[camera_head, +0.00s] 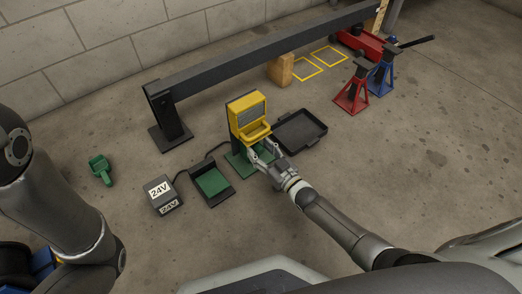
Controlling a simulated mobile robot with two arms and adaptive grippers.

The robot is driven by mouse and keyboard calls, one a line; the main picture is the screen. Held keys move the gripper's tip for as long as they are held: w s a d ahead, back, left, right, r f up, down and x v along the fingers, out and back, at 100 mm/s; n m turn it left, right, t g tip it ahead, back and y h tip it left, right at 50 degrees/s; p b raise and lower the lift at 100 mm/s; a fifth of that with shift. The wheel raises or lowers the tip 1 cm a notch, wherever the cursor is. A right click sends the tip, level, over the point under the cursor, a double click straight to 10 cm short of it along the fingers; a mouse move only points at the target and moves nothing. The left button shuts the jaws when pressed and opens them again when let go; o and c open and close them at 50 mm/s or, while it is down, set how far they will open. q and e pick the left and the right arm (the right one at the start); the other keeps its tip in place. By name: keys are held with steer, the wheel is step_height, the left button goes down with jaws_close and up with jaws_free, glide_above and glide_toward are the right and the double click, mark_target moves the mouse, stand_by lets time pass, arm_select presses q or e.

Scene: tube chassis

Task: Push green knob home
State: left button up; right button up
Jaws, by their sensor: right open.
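A yellow housing (249,117) with a grey window stands on a dark upright with a green base. My right gripper (263,149) is open just below and in front of it, its fingers spread. A green part shows between and behind the fingers, close to them. I cannot tell whether this is the green knob or whether the fingers touch it. A separate green piece with a handle-like shape (101,169) lies on the floor at the left. My left arm comes in at the left edge, and its gripper is not in view.
A 24V box (164,195) is cabled toward the yellow housing, with a green-lined black tray (212,183) beside it. An empty black tray (299,131) lies right of the housing. A dark beam (250,58) spans behind. Red (352,96) and blue (382,78) stands are at upper right.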

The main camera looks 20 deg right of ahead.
steer(key=v, duration=1.2)
stand_by(0.3)
